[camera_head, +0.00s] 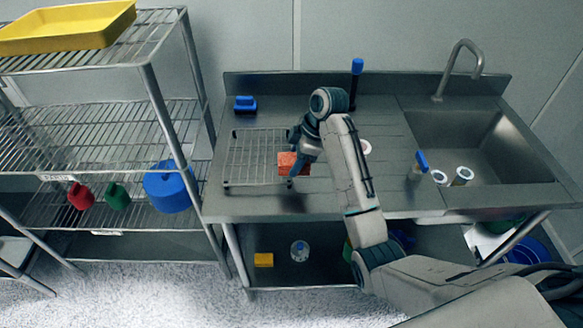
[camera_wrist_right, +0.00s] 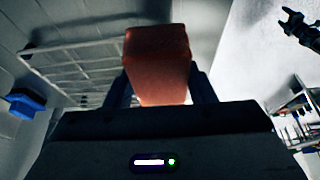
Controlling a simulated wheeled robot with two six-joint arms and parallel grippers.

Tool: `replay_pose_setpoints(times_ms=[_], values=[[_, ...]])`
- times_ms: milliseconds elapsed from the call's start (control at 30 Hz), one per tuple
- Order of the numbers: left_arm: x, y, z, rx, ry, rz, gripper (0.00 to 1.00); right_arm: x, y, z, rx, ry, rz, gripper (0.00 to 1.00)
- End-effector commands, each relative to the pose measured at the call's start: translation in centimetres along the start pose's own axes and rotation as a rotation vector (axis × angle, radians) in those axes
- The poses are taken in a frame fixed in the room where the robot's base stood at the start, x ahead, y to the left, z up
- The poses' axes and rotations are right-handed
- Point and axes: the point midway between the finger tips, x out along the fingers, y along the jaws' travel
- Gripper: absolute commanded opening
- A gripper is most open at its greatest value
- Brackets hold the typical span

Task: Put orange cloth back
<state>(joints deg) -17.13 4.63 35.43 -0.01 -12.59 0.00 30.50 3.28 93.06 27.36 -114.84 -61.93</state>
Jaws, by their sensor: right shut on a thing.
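The orange cloth (camera_head: 290,163) is a folded, block-like piece. My right gripper (camera_head: 299,160) is shut on it, over the right part of a wire rack (camera_head: 243,165) on the steel counter. In the right wrist view the cloth (camera_wrist_right: 156,62) stands between the two dark fingers, with the rack (camera_wrist_right: 75,70) beyond it. I cannot tell whether the cloth touches the rack. A dark gripper, apparently my left one (camera_wrist_right: 297,25), shows small at the upper right of the wrist view; its jaws are unclear. The head view does not show it.
A blue-handled brush (camera_head: 245,104) lies behind the rack. A sink (camera_head: 480,145) is at the right, with metal cups (camera_head: 461,176) near its left edge. A wire shelf (camera_head: 110,130) with a yellow tray (camera_head: 70,27) stands left. The counter between rack and sink is partly clear.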

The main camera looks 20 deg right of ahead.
Motion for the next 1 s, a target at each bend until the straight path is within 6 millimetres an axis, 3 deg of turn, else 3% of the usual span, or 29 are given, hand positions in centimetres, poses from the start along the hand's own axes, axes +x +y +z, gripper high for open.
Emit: replay_pose_setpoints(times_ms=[67,100,367,600,967,1000], values=[[1.3,0.1,0.1,0.0,0.0,0.0,0.66,0.6,1.6,-0.2,0.0,0.001,0.001,0.31],[0.2,0.1,0.0,0.0,0.0,0.0,0.66,0.1,2.1,-0.5,0.002,0.0,-0.001,0.31],[-0.5,0.0,-0.1,0.0,0.001,0.001,0.66,0.4,4.0,-0.9,0.001,0.0,-0.001,0.31],[-2.2,-0.1,-0.3,0.0,0.001,0.001,0.66,3.5,3.8,0.5,0.001,-0.001,-0.002,0.31],[-2.0,-0.1,-0.2,0.0,0.001,0.001,0.66,4.1,3.8,0.7,0.0,0.0,-0.001,0.31],[-2.0,-0.1,-0.2,0.0,0.001,0.001,0.66,4.1,3.8,0.7,0.0,0.0,-0.001,0.52]])
